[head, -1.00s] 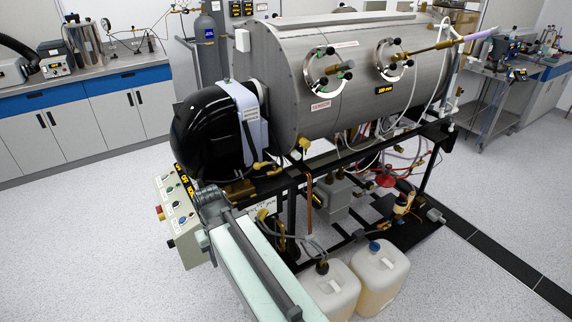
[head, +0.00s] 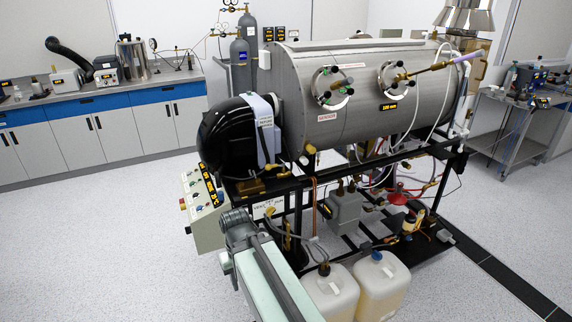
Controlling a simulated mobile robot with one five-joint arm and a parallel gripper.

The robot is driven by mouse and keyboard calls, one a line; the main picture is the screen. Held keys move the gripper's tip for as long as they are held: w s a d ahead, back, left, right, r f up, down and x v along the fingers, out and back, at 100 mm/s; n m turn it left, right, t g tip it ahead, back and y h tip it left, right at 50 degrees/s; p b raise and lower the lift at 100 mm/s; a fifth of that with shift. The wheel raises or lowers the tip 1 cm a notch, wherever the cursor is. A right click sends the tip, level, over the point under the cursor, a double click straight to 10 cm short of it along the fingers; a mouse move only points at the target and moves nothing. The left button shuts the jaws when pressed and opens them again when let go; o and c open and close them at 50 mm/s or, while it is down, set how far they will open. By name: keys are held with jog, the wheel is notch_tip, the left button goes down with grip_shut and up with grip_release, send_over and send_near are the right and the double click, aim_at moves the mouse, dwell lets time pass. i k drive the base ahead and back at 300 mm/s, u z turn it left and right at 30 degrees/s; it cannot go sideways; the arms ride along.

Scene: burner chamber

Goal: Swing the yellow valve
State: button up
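Small yellow fittings show on the burner rig. One yellow fitting (head: 310,149) sits under the lower left end of the steel chamber (head: 350,90). Another yellow piece (head: 268,212) is lower, among hoses behind my arm. A yellow-orange part (head: 409,222) stands low at the right of the frame. I cannot tell which is the yellow valve or how its handle is turned. My arm reaches up from the bottom edge, its grey joint left of the lower hoses. My gripper's fingers do not show, and no contact with the rig is visible.
A control box (head: 205,208) stands left of my arm. Two white jugs (head: 381,285) stand on the floor at the front. The black frame (head: 437,185) carries the chamber and a red funnel-like part (head: 399,197). Floor is clear at left and right front.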

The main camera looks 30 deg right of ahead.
aim_at(267, 167)
jog(key=u, duration=0.1)
jog(key=i, duration=0.95)
jog(key=z, duration=0.05)
